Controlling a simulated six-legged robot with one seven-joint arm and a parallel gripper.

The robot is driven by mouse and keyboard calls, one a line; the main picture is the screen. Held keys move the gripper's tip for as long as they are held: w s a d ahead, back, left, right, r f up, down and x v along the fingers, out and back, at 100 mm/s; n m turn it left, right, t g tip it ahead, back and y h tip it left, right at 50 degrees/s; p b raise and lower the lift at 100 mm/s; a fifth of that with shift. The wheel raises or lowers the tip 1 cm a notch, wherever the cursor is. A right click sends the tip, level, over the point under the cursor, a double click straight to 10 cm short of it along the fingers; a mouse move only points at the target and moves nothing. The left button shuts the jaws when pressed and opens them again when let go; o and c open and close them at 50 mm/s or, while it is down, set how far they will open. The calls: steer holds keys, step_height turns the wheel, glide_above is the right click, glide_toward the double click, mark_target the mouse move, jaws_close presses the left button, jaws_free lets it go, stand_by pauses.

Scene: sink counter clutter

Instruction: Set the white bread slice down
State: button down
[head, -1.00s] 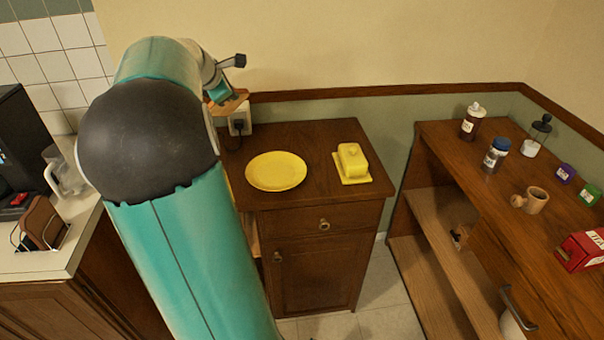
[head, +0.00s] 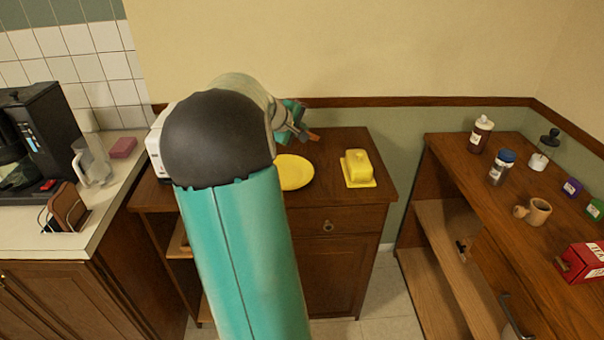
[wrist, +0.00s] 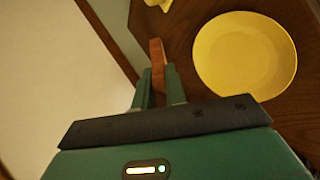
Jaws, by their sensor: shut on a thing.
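My gripper (wrist: 158,92) is shut on the white bread slice (wrist: 157,60). In the wrist view the slice shows edge-on, as a narrow brown crust strip between the two green fingers. In the head view my gripper (head: 298,122) and a small brown edge of the slice (head: 313,137) show past my arm, just beyond the yellow plate. The slice is in the air; its exact height is hard to tell. The yellow plate (head: 295,173) lies empty on the brown cabinet, its left part hidden by my arm. It also shows in the wrist view (wrist: 245,58), right of the slice.
A yellow butter dish (head: 358,166) stands right of the plate on the wooden cabinet (head: 345,199). A wall lies behind. A white appliance (head: 158,140) stands on the cabinet's left. A coffee maker (head: 45,135) is on the left counter; a shelf unit (head: 470,170) with jars is at right.

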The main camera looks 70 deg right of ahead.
steer(key=f, duration=0.9)
steer(key=shift+w, duration=0.3)
steer(key=shift+s+f, duration=0.1)
steer(key=shift+f, duration=0.25)
steer(key=c, duration=1.6)
jaws_free()
steer(key=v, duration=0.8)
steer(key=shift+r, duration=0.15)
